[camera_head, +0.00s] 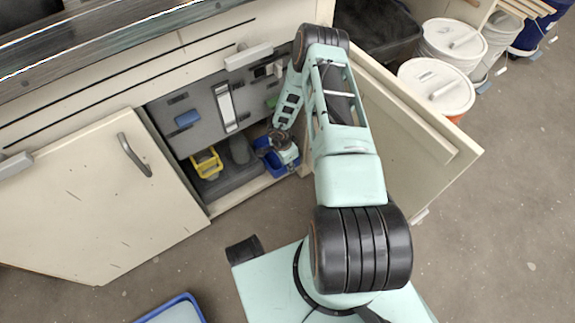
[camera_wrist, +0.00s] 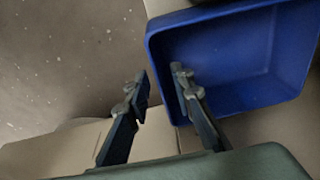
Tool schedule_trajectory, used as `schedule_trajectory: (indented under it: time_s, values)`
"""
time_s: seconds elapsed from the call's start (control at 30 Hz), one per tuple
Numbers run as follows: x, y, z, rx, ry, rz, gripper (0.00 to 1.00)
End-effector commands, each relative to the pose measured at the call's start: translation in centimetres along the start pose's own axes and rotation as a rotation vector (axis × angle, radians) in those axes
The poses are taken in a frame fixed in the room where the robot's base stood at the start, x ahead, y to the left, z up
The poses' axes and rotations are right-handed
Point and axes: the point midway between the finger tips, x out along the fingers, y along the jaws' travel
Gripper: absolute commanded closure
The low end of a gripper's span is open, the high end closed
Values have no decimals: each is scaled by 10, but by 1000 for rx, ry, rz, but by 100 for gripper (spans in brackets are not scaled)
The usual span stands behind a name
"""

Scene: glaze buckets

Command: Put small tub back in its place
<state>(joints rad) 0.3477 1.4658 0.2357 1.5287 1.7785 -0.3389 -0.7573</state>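The small blue tub (camera_head: 268,160) is at the right side of the open cabinet, near its front edge. In the wrist view the tub (camera_wrist: 235,60) fills the upper right, and its inside looks empty. My gripper (camera_head: 286,152) is right at the tub. In the wrist view my gripper (camera_wrist: 160,84) has its fingers apart, one outside the tub's near wall and one inside over the rim. A gap shows between the outer finger and the wall. My arm hides part of the tub in the head view.
A yellow basket (camera_head: 207,165) stands to the left in the cabinet. The open right door (camera_head: 425,140) is beside my arm, the left door (camera_head: 95,195) opposite. White buckets (camera_head: 437,85) stand beyond. Another blue-rimmed container (camera_head: 178,308) is at the bottom edge.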

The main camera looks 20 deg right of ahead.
Motion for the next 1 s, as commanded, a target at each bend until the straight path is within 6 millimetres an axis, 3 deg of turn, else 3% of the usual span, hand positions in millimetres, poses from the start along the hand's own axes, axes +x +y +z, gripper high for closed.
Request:
schedule_trajectory:
  time_s: [0.13,0.4,0.57,1.0]
  values:
    - [-6,0,-1,-1,0,0,78]
    - [-54,-1,-1,-1,1,-1,78]
    - [-73,-1,-1,0,0,-1,78]
    - [-78,0,0,0,0,0,78]
